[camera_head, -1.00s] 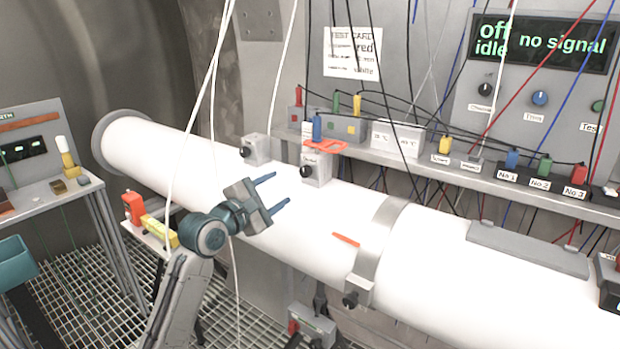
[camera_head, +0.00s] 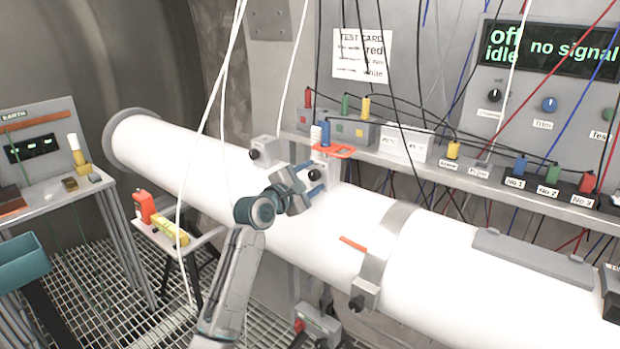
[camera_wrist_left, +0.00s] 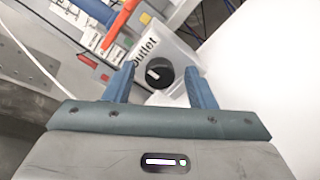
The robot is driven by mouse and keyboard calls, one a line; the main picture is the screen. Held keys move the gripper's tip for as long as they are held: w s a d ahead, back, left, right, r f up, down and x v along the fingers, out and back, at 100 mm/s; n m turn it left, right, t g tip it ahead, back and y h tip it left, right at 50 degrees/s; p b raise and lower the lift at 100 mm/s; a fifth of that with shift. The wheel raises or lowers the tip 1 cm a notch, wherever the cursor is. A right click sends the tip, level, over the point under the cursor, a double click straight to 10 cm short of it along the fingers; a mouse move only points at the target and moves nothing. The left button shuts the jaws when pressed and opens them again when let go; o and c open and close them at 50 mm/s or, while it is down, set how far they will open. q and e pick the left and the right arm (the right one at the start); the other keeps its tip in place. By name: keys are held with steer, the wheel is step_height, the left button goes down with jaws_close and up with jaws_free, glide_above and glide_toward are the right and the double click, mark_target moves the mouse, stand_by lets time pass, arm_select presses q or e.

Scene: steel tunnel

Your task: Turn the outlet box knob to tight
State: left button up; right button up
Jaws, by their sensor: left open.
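The outlet box (camera_head: 325,166) is a grey box on top of the white pipe, with an orange handle (camera_head: 335,151) above it. In the left wrist view its label reads "Outlet" and its black knob (camera_wrist_left: 159,74) carries a pale pointer mark. The knob lies between and a little beyond the fingers in that view. My left gripper (camera_head: 317,181) is open and empty, its blue fingers pointing at the box front. The fingers partly cover the box in the head view. I cannot tell whether they touch it. My right gripper is not in view.
The white pipe (camera_head: 420,255) runs across the view. Another grey box with a black knob (camera_head: 265,152) stands to the left. A shelf with coloured plugs (camera_head: 450,165) runs behind. White cables hang near my left arm. A clamp band (camera_head: 388,250) circles the pipe to the right.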

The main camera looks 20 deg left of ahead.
arm_select(q)
steer(key=c, duration=0.9)
steer(key=shift+c, duration=0.3)
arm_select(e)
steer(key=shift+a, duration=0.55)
